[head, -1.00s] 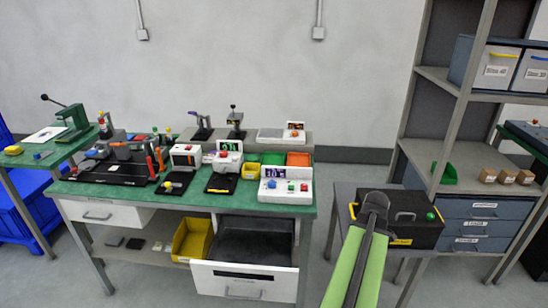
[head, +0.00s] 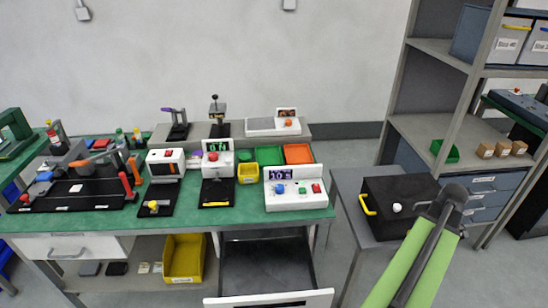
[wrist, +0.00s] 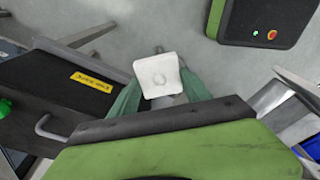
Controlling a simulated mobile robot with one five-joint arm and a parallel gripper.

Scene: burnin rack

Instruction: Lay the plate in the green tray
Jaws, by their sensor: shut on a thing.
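In the wrist view, a white, nearly square plate (wrist: 158,74) with a faint round mark is held between the green fingers of my gripper (wrist: 160,92). In the head view my gripper (head: 437,208) is at the right, in front of the black box and right of the bench; the plate cannot be made out there. The green tray (head: 268,156) lies at the back right of the green-topped bench, between a yellow bin and an orange-red tray. It looks empty. My gripper is well to the right of it, apart from it.
A white device with buttons (head: 295,190) stands in front of the trays. The yellow bin (head: 248,174) and orange-red tray (head: 298,153) flank the green tray. A black box (head: 410,190) sits on a side table. An open drawer (head: 268,265) sticks out below the bench.

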